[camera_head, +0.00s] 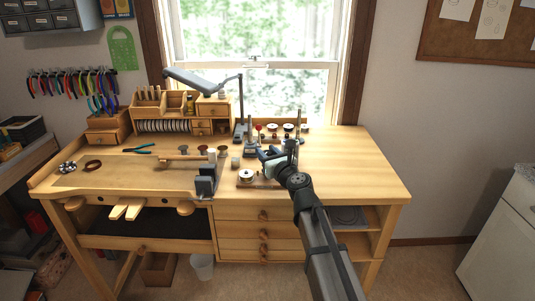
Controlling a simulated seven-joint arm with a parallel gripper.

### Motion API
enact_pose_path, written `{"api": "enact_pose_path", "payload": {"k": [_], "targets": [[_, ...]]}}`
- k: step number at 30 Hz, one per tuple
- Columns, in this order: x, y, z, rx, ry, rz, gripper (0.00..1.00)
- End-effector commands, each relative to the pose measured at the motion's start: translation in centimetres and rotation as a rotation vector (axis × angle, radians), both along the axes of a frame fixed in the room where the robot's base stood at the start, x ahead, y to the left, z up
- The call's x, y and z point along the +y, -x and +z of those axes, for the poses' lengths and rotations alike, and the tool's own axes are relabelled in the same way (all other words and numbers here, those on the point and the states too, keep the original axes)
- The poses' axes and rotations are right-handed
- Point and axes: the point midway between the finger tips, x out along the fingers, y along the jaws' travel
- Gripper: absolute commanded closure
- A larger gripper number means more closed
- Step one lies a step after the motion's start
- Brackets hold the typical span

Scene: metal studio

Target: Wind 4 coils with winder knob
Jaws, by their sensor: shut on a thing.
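My gripper (268,157) is over the right half of the wooden bench, at the end of my arm, which comes in from the lower right. It is shut at the small cluster of winder parts there, on what looks like the winder knob. The knob itself is hidden or too small to make out. A dark upright post (292,150) stands just behind and right of my gripper. A grey stand (205,182) is near the bench's front edge, left of my gripper. A spool (246,176) sits between the stand and my gripper. Coil turns cannot be seen.
Several small spools (287,127) stand at the back below the window. A desk lamp (240,108) rises behind my gripper. The bench top (355,170) is clear on the right.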

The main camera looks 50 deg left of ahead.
Motion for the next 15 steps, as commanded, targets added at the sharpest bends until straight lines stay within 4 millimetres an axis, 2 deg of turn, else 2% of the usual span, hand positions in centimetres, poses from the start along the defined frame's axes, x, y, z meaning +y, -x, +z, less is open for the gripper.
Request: {"api": "enact_pose_path", "payload": {"k": [15], "targets": [[0.04,-0.04,0.07,0.001,-0.001,-0.074,0.91]]}}
